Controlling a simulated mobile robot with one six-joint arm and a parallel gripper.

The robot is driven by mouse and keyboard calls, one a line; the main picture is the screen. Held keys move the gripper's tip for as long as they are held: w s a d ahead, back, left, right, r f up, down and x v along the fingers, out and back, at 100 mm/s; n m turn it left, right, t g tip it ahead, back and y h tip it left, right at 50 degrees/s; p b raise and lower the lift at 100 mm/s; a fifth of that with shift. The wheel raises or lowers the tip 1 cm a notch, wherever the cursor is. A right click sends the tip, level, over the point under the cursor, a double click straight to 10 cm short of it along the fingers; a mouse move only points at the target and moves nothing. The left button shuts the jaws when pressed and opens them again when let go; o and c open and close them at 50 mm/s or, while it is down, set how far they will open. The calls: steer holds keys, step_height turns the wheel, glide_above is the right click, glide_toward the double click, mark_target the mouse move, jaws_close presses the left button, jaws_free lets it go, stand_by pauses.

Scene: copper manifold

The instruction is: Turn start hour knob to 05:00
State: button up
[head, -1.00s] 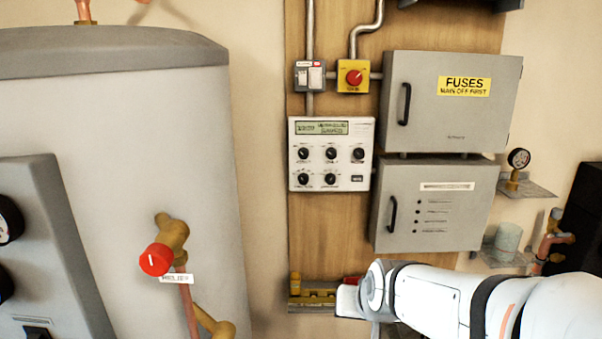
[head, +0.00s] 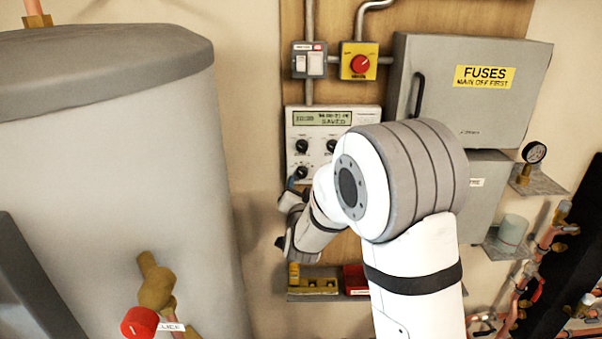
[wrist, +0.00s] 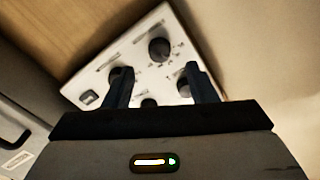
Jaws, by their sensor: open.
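The white control panel (head: 333,118) hangs on the wooden board; its display reads "SAVED" on the lower line. Two upper knobs (head: 302,146) and a lower left knob (head: 302,172) show; my arm hides the rest of the panel. The knob labels are too small to read, so I cannot tell which is the start hour knob. My gripper (head: 293,184) is at the panel's lower left. In the wrist view my gripper (wrist: 158,72) is open, its fingers spread before the tilted panel. A black knob (wrist: 160,50) shows in the gap beyond the fingertips, apart from them.
A grey fuse box (head: 470,90) stands right of the panel. A red rotary switch (head: 360,64) and a white switch (head: 309,61) sit above. A small shelf (head: 315,292) with yellow and red items lies below. A large tank (head: 120,150) is at left.

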mark_target(302, 175)
steer(key=w+p, duration=0.2)
steer(key=w, duration=0.4)
steer(key=c, duration=1)
